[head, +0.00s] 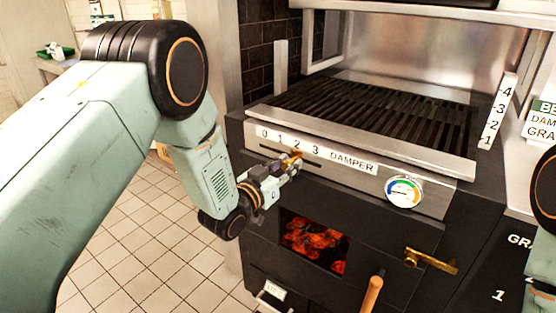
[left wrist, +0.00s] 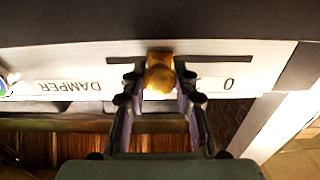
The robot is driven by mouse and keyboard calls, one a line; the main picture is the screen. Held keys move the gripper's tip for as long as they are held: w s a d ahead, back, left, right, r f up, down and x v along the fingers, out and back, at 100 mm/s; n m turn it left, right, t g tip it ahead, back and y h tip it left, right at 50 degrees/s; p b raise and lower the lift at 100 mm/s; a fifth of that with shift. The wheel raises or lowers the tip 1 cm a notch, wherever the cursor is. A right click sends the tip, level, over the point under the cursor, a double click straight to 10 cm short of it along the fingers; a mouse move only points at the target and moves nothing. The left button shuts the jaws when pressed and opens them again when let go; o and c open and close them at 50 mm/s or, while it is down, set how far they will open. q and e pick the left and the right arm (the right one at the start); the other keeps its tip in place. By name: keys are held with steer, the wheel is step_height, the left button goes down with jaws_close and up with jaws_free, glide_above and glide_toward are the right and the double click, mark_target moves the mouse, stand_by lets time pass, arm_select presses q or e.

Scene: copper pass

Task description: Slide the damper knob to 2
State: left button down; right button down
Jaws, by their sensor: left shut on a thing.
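The damper knob (head: 295,156) is a small brass piece on the slot in the grill's steel front panel (head: 352,178). A white strip above the slot reads 0, 1, 2, 3 and DAMPER (head: 353,162). In the head view the knob appears just below the 2; exact alignment is hard to tell. My left gripper (head: 292,166) is shut on the knob. In the left wrist view the knob (left wrist: 160,76) sits between the fingers of the left gripper (left wrist: 158,82), partway along the dark slot (left wrist: 215,58). The 0 shows upside down there; my fingers hide other digits. My right gripper is not in view.
A round gauge (head: 404,191) sits right of the damper label. Below are a window with glowing coals (head: 314,243), a brass latch (head: 430,262) and a wooden handle (head: 372,295). Grill grates (head: 390,110) lie above. A second scale (head: 498,112), 1 to 4, stands at right.

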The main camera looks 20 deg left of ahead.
arm_select(q)
steer(key=shift+a, duration=0.1)
steer(key=c, duration=1)
jaws_free()
steer(key=shift+c, duration=0.2)
steer(key=v, duration=1.2)
